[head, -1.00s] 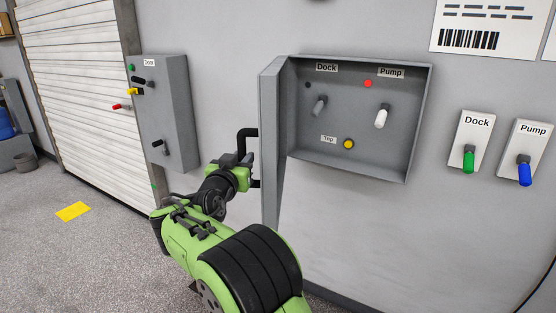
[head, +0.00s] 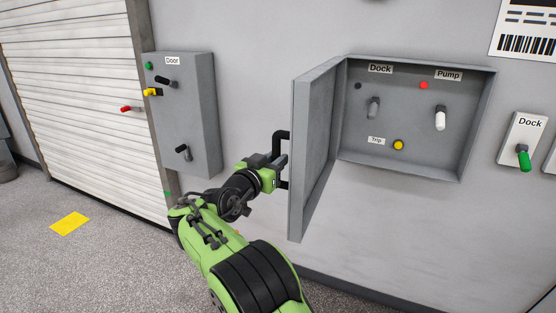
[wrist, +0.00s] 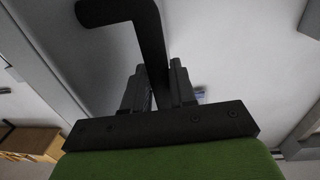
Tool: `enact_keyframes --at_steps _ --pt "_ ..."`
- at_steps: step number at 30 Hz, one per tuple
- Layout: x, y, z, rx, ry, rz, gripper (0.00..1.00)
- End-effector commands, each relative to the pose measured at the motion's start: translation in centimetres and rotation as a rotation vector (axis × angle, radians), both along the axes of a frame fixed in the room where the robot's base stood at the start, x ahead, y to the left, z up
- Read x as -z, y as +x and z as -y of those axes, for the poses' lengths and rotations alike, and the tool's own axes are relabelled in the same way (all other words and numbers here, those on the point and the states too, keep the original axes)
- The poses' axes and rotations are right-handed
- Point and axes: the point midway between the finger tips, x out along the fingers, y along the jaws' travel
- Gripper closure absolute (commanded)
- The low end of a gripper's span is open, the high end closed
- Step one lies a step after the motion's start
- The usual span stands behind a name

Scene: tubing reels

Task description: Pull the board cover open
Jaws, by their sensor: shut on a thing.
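The grey board cover (head: 315,150) stands swung open on its left-side hinge, sticking out from the wall board (head: 420,168). Inside the board are a Dock switch (head: 373,107), a white Pump switch (head: 440,119), a red light and a yellow Trip button (head: 398,145). A black bar handle (head: 281,142) is on the cover's outer face. My gripper (head: 277,172) is shut on this handle. In the wrist view the handle (wrist: 150,45) passes between the fingers of my gripper (wrist: 160,88).
A grey Door control box (head: 188,115) with several levers hangs on the wall to the left, beside a white roller shutter (head: 75,90). A Dock switch with a green lever (head: 523,158) is at the right. The floor around the yellow mark (head: 69,223) is clear.

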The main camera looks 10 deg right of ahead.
Motion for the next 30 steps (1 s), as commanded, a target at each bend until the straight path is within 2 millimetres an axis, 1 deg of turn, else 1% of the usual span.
enact_keyframes --at_steps 1,14,15,17,18,19,26,29,30 --pt "-0.6 0.0 0.7 0.016 -0.006 0.013 1.0" --pt "-0.6 0.0 0.6 0.016 -0.005 0.014 1.0" --pt "-0.6 0.0 0.6 0.016 -0.005 0.014 0.71" --pt "-0.6 0.0 0.6 0.015 -0.004 0.013 0.62" --pt "-0.5 0.0 0.5 0.014 -0.004 0.012 0.56" --pt "-0.5 0.0 0.5 0.013 -0.004 0.011 0.54" --pt "-0.3 0.0 0.2 0.007 -0.002 0.006 0.54" --pt "-0.2 -0.4 -0.3 0.004 -0.003 0.003 0.54" --pt "-0.1 -0.9 -0.8 0.002 -0.003 0.003 0.54"
